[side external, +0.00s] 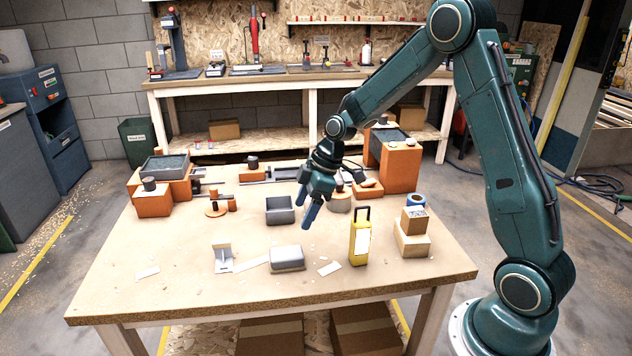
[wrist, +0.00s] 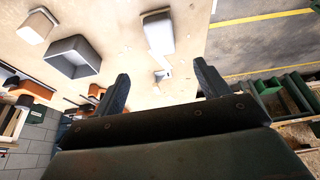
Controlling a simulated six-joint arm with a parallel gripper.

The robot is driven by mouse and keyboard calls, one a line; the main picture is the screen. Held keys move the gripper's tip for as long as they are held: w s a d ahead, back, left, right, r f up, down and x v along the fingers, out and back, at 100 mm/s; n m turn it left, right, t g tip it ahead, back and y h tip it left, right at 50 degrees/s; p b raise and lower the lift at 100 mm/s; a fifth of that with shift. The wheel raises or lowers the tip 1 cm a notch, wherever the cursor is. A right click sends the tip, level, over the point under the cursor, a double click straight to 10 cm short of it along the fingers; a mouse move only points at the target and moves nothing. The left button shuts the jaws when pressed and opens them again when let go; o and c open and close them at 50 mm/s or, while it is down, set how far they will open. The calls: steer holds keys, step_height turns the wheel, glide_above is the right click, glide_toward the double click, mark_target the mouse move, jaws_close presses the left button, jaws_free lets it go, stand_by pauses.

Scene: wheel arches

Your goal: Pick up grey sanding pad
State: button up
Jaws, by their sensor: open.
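The likely grey sanding pad (side external: 287,258) is a rounded grey block lying flat near the front middle of the wooden table. In the wrist view it shows as a pale-topped block (wrist: 158,34), beyond the fingertips. My gripper (side external: 302,216) is open and empty, pointing down above the table, behind and slightly right of the pad in the side view. Its two dark fingers also show spread apart in the wrist view (wrist: 162,71). Nothing is between them that they touch.
An open grey tray (side external: 280,213) stands just left of my gripper. A white bracket (side external: 223,260) is left of the pad. A yellow lamp (side external: 360,240) and stacked boxes (side external: 412,240) stand to the right. Orange blocks (side external: 154,200) fill the back left. The table's front is mostly clear.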

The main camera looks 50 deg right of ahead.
steer(key=shift+w+f, duration=0.1)
steer(key=shift+f, duration=0.1)
glide_toward(286, 252)
steer(key=shift+x, duration=2.45)
steer(key=shift+w, duration=0.2)
steer(key=shift+x, duration=2.55)
steer(key=shift+s, duration=0.2)
steer(key=c, duration=1)
steer(key=shift+o, duration=0.2)
steer(key=shift+r, duration=0.1)
step_height(286, 252, up, 20)
